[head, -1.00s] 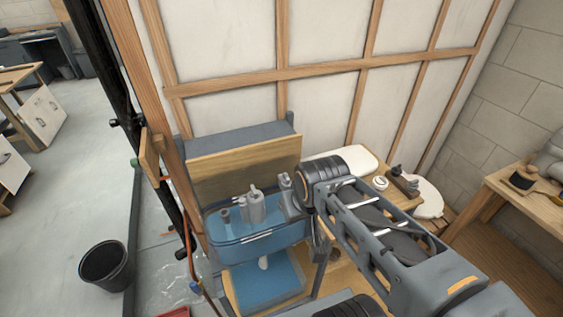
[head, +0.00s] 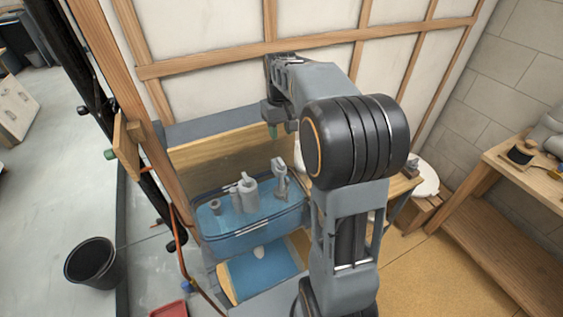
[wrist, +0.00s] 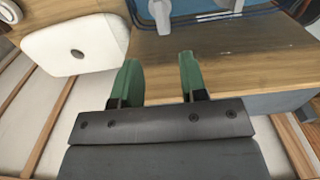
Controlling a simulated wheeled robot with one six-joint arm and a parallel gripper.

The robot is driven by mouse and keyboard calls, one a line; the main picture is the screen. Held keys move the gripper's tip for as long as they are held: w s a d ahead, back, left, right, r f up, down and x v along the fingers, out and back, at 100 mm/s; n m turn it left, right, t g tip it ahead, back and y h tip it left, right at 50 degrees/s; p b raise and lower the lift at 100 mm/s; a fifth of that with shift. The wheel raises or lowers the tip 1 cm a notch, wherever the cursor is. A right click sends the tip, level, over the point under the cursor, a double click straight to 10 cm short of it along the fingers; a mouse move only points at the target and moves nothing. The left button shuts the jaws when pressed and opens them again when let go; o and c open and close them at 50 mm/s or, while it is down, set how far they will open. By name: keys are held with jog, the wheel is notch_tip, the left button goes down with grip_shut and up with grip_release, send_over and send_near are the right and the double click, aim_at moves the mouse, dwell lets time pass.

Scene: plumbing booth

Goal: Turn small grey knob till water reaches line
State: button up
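An open tank (head: 222,250) with clear bluish walls stands against the wooden wall, with blue water in it. Grey fittings stand inside: a small one (head: 215,206) at the left, a cylinder cluster (head: 248,194) in the middle and a tall one (head: 280,178) at the right. I cannot tell which part is the small grey knob. Pale marks show on the tank's front. My gripper (wrist: 156,78) has green fingers held apart with nothing between them. In the head view my gripper (head: 273,131) is above and behind the tank, apart from the fittings.
A wooden board (head: 205,152) stands behind the tank. A white lid (wrist: 75,45) shows at left in the wrist view. A black bucket (head: 95,262) stands on the floor. A workbench (head: 525,172) is at right. My arm hides the tank's right surroundings.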

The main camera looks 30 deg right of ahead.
aim_at(281, 161)
notch_tip(281, 161, down, 13)
jog(key=shift+r, duration=0.1)
dwell(0.4)
jog(key=shift+c, duration=0.3)
jog(key=c, duration=0.6)
